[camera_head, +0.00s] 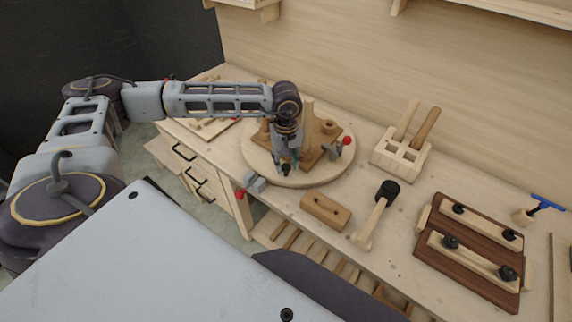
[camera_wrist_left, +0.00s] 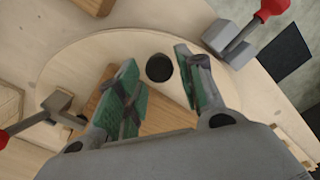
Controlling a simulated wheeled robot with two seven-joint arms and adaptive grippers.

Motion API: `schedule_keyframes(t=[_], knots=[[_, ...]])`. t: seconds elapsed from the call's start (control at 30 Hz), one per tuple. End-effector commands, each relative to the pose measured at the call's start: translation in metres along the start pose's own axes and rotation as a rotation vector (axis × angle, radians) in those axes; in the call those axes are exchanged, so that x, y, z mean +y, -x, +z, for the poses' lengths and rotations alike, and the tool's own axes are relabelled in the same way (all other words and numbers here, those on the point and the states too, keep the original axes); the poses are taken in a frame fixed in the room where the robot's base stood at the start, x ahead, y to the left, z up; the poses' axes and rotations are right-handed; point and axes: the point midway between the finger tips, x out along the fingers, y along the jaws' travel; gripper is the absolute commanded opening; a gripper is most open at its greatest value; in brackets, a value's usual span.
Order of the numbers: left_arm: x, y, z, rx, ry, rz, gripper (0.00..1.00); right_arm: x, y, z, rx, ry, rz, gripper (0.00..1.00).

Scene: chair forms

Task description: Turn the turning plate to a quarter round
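The turning plate (camera_head: 325,174) is a round pale wooden disc on the workbench, with brown wooden blocks and an upright pale post (camera_head: 307,115) on it. My left gripper (camera_head: 287,164) reaches down over its front part, fingers pointing at the plate. A black round knob (camera_head: 286,170) stands near the plate's front rim. In the left wrist view the fingers (camera_wrist_left: 157,58) are spread apart, with the black knob (camera_wrist_left: 159,67) showing in the gap near the tips. I cannot tell whether they touch it. The plate (camera_wrist_left: 75,72) also shows there. My right gripper is not in view.
A clamp with a red ball (camera_head: 255,184) sits at the plate's front edge; another (camera_head: 335,151) is at its right. A wooden block (camera_head: 326,211), mallet (camera_head: 375,215), tool holder (camera_head: 402,157) and dark board (camera_head: 470,275) lie to the right. A wall rises behind.

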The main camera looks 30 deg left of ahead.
Motion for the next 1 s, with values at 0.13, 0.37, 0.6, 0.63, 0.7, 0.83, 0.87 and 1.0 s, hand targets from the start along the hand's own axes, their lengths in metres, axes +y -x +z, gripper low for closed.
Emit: schedule_keyframes(t=[0.13, 0.37, 0.6, 0.63, 0.7, 0.83, 0.87, 1.0], knots=[[0.0, -0.015, 0.0, -0.001, 0.001, -0.001, 0.38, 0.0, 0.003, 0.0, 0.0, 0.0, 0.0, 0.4], [0.0, -0.025, 0.0, 0.0, 0.001, 0.0, 0.38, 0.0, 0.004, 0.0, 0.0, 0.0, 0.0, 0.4], [0.0, -0.026, 0.0, 0.0, 0.001, 0.0, 0.38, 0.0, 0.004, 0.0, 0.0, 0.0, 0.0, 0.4], [0.0, -0.026, 0.0, 0.0, 0.001, 0.0, 0.38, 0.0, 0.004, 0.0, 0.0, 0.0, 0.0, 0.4], [0.0, -0.026, 0.0, 0.0, 0.001, 0.0, 0.3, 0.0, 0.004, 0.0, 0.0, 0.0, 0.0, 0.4], [0.0, -0.026, 0.0, 0.0, 0.001, 0.0, 0.13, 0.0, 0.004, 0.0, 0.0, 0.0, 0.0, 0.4], [0.0, -0.026, 0.0, 0.0, 0.001, 0.0, 0.1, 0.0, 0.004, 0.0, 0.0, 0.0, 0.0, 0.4], [0.0, -0.026, 0.0, 0.0, 0.001, 0.0, 0.0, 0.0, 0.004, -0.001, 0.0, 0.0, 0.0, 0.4]])
